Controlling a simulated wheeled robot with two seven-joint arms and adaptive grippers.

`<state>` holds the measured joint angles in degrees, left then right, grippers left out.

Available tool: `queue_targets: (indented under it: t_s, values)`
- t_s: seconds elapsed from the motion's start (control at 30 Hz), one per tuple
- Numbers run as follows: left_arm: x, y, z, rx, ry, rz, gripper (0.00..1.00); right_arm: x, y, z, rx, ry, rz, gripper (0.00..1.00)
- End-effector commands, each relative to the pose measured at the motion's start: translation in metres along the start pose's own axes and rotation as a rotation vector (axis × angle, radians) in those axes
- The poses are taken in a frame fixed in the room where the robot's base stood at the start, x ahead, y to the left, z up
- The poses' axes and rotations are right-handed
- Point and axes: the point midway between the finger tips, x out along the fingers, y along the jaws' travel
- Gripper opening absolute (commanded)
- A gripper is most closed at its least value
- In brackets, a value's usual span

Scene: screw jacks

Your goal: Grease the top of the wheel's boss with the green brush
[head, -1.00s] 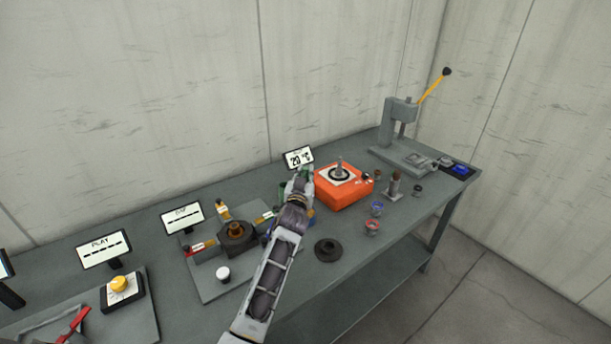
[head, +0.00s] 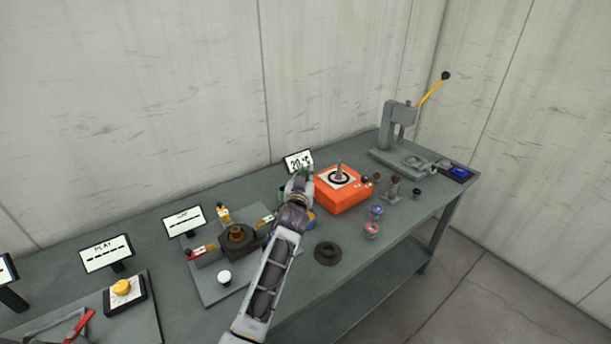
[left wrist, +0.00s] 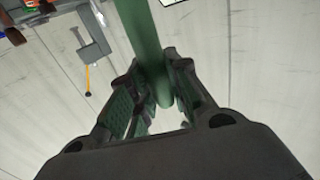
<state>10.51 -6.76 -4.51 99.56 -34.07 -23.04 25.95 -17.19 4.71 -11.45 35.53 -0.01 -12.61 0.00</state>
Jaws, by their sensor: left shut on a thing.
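My left gripper (head: 299,180) is at the back of the bench, just left of the orange box. In the left wrist view its fingers (left wrist: 160,98) are shut on a green rod (left wrist: 143,32), which looks like the handle of the green brush. In the head view only bits of green show around the fingers; the bristles are hidden. A dark round flanged piece (head: 327,252), possibly the wheel with its raised boss, lies on the bench right of my left forearm. Nothing touches its top. My right gripper is out of view.
The orange box (head: 343,199) has a pin standing on top. A dark housing with a brown hub (head: 238,233) sits left of my arm near a white-topped cup (head: 224,277). Small red and blue cups (head: 372,230) stand at right. A lever press (head: 400,130) stands at the far right.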

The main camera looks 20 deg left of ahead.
Motion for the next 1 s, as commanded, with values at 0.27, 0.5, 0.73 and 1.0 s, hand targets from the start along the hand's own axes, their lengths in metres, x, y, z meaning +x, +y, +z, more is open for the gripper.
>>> queue_targets:
  t_s: [0.27,0.5,0.73,1.0]
  values:
    - [0.000,0.000,-0.017,-0.001,0.001,0.000,0.00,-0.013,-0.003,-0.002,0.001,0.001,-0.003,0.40]
    - [0.000,0.000,-0.028,-0.001,0.002,0.000,0.00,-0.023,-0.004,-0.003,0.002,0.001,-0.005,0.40]
    - [0.000,0.000,-0.039,-0.001,0.002,0.000,0.00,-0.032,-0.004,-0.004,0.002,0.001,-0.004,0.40]
    - [0.000,0.000,-0.050,0.000,0.002,0.000,0.00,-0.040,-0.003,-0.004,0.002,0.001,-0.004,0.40]
